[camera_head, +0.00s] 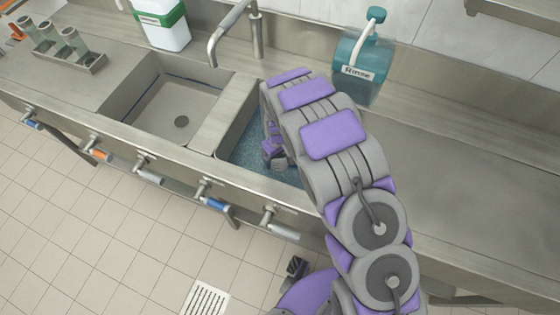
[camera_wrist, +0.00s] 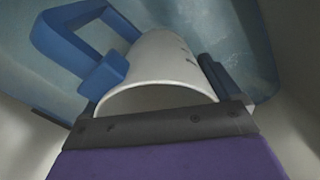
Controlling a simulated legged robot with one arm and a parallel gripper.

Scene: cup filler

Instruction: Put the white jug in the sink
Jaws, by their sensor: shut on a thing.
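The white jug (camera_wrist: 162,68) fills the middle of the wrist view, its open rim close to my gripper. A blue handle-like loop (camera_wrist: 70,38) is at its left and a smaller blue piece at its right. My gripper (camera_head: 274,155) is lowered into the right-hand sink basin (camera_head: 240,142), which has a blue, water-like surface. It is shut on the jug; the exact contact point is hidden. In the head view my arm hides the jug. In the wrist view the basin's blue surface lies behind the jug.
An empty steel basin (camera_head: 160,108) is to the left. A tap (camera_head: 235,30) stands behind the basins, with a teal rinse bottle (camera_head: 362,62) to its right. A white-green jerrycan (camera_head: 163,24) and a cup rack (camera_head: 72,58) stand further left. The right counter is clear.

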